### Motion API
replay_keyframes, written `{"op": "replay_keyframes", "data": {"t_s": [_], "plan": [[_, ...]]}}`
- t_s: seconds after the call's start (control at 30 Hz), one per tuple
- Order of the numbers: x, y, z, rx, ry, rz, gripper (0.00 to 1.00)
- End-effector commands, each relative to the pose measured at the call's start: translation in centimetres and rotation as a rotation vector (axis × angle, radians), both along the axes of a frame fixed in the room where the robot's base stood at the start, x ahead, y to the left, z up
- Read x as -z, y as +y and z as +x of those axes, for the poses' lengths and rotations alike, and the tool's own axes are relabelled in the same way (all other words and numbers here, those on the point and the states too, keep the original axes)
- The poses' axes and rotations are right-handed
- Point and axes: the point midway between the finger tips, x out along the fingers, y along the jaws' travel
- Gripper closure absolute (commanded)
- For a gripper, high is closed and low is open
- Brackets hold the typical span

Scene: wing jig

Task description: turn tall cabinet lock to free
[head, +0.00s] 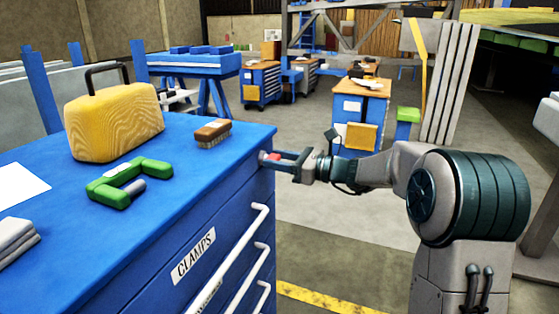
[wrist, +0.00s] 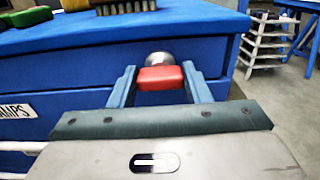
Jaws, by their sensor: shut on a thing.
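The lock is a red knob with a silver round base on the front of the blue cabinet (head: 230,175), near its top right corner. In the wrist view the red lock knob (wrist: 161,77) sits between the two blue fingers of my gripper (wrist: 163,82), with its silver base (wrist: 159,58) behind it. In the head view my gripper (head: 281,161) reaches in from the right and is shut on the red knob (head: 268,156). The knob looks wider than tall in the wrist view. Its far side is hidden.
On the cabinet top are a yellow case (head: 115,122), a green clamp-like tool (head: 128,182) and a brush (head: 212,133). Drawers with white handles (head: 232,255) and a "CLAMPS" label run along the front. Open floor lies right of the cabinet.

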Motion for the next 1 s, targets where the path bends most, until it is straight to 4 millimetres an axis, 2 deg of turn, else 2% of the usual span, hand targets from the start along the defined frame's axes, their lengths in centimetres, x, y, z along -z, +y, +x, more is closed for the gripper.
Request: {"op": "replay_keyframes", "data": {"t_s": [0.37, 1.0], "plan": [[0.45, 0.03, -0.10, -0.001, -0.167, -0.061, 0.79], [0.83, 0.14, -0.33, -0.003, -0.730, -0.266, 0.79]]}}
